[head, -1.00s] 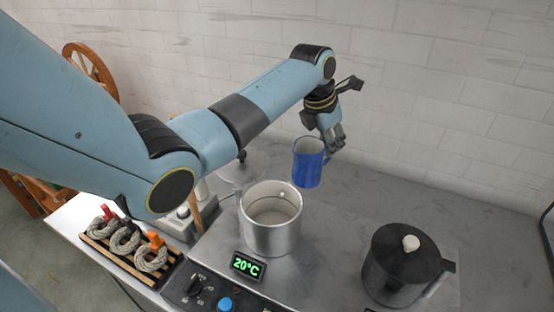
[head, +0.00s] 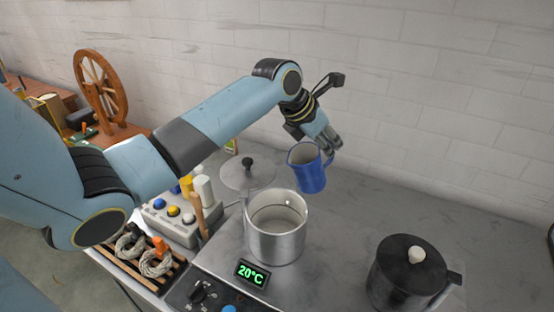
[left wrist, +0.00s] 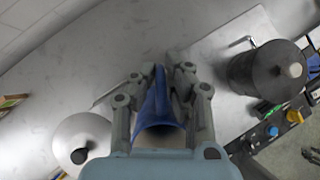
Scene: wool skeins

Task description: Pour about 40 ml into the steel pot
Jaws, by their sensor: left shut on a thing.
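The steel pot (head: 276,238) stands open on the metal worktop, beside a green 20°C display. Its inside looks pale; I cannot tell the level. A blue jug (head: 308,172) is above and behind the pot's right rim, apart from it and tilted a little toward the left. My left gripper (head: 328,150) is shut on the jug from its right side. In the left wrist view the jug (left wrist: 158,105) sits between the fingers (left wrist: 160,90), and the steel pot cannot be made out. No stream shows from the jug. My right gripper is not in view.
A pot with a black lid (head: 412,255) stands at the right. A grey lid with a black knob (head: 248,174) is behind the steel pot. Left are a button box (head: 172,217), a wooden rack (head: 140,262) of skeins and a spinning wheel (head: 102,88). The back right worktop is clear.

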